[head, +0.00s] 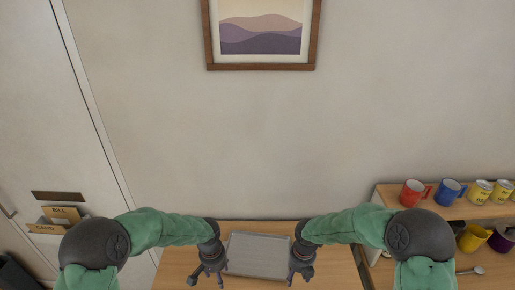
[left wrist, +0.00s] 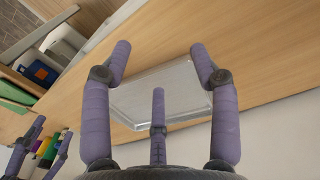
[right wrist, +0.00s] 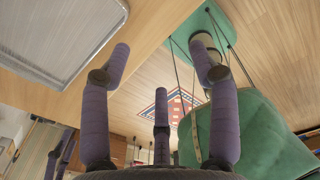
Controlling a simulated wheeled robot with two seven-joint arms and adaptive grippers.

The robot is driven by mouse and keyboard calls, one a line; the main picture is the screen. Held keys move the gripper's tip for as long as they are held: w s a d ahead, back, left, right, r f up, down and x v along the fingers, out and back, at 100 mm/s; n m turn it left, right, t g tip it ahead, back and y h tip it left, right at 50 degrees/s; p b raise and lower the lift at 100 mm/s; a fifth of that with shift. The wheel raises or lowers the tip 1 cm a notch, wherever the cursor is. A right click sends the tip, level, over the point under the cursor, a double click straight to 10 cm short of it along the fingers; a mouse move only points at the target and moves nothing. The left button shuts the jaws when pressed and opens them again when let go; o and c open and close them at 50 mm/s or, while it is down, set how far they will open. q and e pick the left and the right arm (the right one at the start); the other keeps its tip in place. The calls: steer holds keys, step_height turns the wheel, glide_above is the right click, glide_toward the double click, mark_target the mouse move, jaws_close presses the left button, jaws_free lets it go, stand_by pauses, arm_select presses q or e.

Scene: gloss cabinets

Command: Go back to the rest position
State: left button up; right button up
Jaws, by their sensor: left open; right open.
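My left gripper (head: 207,276) hangs at the left side of a grey tray (head: 259,256) on the wooden table in the head view. It is open and empty; its spread fingers (left wrist: 160,75) show in the left wrist view, with the tray (left wrist: 165,80) beyond them. My right gripper (head: 301,275) hangs at the tray's right side in the head view. It is open and empty; its fingers (right wrist: 163,75) show in the right wrist view, with the tray (right wrist: 55,30) at upper left. Neither gripper holds anything.
A yellow mug (head: 472,237) and a spoon (head: 470,271) are lower down. A framed picture (head: 262,35) hangs on the wall. A door (head: 45,120) is at left.

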arm_select(q)
steer(key=s+d+f+n+h, duration=0.1)
steer(key=s+f+n+h, duration=0.15)
steer(key=s+f, duration=0.75)
steer(key=s+d+f+n+h, duration=0.1)
steer(key=s+f+n, duration=0.2)
steer(key=s+f, duration=0.7)
arm_select(e)
steer(key=s+a+f+n+y, duration=0.1)
steer(key=s+f+n, duration=0.55)
steer(key=n, duration=0.55)
steer(key=s+f+n+y, duration=0.1)
steer(key=s+f+n, duration=0.4)
steer(key=s+n, duration=0.5)
steer(key=s+a+f+n+y, duration=0.15)
steer(key=s+f+n, duration=0.4)
steer(key=n, duration=0.85)
arm_select(q)
step_height(320, 180, down, 10)
steer(key=d+m+b, duration=0.1)
steer(key=b, duration=1.2)
steer(key=shift+d+r+t+b, duration=0.25)
steer(key=shift+d+t+b, duration=0.05)
steer(key=shift+b, duration=0.05)
arm_select(e)
step_height(320, 180, down, 12)
steer(key=w+a+n, duration=0.1)
steer(key=w, duration=0.1)
steer(key=shift+f+t, duration=0.2)
steer(key=shift+t, duration=0.1)
